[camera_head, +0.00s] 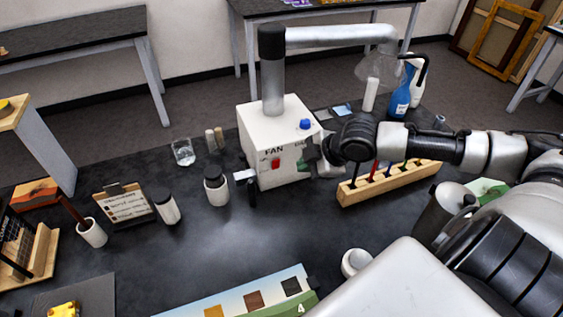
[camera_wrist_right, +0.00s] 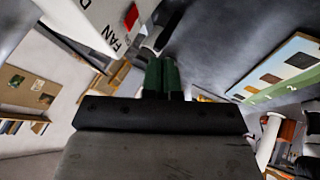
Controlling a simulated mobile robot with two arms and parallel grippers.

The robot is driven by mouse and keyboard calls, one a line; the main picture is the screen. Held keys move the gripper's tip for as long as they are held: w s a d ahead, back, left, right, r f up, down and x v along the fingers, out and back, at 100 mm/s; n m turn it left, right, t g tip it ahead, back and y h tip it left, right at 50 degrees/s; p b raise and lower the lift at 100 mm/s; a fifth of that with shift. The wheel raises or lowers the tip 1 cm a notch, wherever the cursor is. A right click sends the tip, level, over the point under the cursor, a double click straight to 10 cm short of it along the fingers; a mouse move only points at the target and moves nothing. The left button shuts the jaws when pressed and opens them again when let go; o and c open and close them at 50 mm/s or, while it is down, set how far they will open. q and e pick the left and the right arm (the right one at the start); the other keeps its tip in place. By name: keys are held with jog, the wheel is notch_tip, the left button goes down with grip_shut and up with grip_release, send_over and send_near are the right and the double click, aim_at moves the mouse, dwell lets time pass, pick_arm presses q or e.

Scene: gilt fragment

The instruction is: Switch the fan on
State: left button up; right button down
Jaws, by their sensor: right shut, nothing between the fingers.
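The fan unit (camera_head: 262,137) is a white box with a thick grey duct rising from its top. My right gripper (camera_head: 303,162) is at the front right of the box, to the right of the red switch. In the right wrist view, the green fingers (camera_wrist_right: 162,76) are together and empty, and the red switch (camera_wrist_right: 131,16) shows above and left, apart from them. I cannot tell which way the switch is set. My left gripper is not in view.
A wooden rack (camera_head: 390,184) with several coloured items stands right of the box, under my right arm. A dark-lidded jar (camera_head: 216,190) and a glass beaker (camera_head: 183,152) stand to the left. A colour chart (camera_head: 240,300) lies at the front.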

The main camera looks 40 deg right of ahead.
aim_at(273, 164)
jog(key=w+a+f+p, duration=0.1)
jog(key=w+f+p, duration=0.1)
jog(key=w+f, duration=0.3)
jog(key=shift+w+f+p, duration=0.25)
jog(key=shift+w+p, duration=0.1)
jog(key=shift+w, duration=1.3)
jog(key=shift+a, duration=0.1)
jog(key=shift+w+r+g+p, duration=0.4)
jog(key=shift+w+r+p, duration=0.05)
jog(key=shift+p, duration=0.25)
jog(key=shift+f, duration=0.3)
jog(key=shift+r, duration=0.1)
